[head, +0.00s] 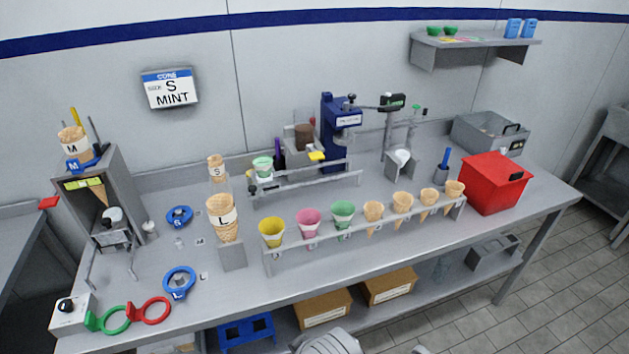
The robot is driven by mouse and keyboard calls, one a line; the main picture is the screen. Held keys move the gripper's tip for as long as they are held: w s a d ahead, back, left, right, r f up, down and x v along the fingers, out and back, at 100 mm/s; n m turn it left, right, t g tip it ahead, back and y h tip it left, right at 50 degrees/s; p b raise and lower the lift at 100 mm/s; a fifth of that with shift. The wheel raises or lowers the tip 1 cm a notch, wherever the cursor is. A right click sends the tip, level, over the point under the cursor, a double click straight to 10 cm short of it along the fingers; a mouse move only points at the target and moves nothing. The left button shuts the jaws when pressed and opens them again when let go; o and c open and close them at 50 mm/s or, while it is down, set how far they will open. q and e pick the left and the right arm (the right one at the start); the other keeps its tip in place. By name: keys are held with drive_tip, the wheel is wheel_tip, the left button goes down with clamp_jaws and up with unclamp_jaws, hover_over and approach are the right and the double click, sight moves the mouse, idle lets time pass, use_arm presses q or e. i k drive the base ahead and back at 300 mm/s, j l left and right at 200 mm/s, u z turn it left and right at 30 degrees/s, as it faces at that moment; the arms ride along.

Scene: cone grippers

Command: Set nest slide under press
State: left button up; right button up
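The blue press (340,125) stands at the back middle of the bench, with a round grey head and a dark knob. A low grey slide rail (310,179) runs in front of it from left to right. What looks like the nest slide (263,178) sits at the rail's left end, left of the press, with a green and white cup (262,163) on it. The space directly under the press head looks empty, but small details are hard to tell. Neither of my grippers is in view.
A front rack (365,231) holds yellow, pink and green cups and several cones. A large cone marked L (223,217) stands on a grey block to the left. A red box (494,183) is at the right. Blue rings (179,281) lie on the left of the bench.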

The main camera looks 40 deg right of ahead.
sight(262, 180)
drive_tip(key=z, duration=1.05)
drive_tip(key=i, duration=0.05)
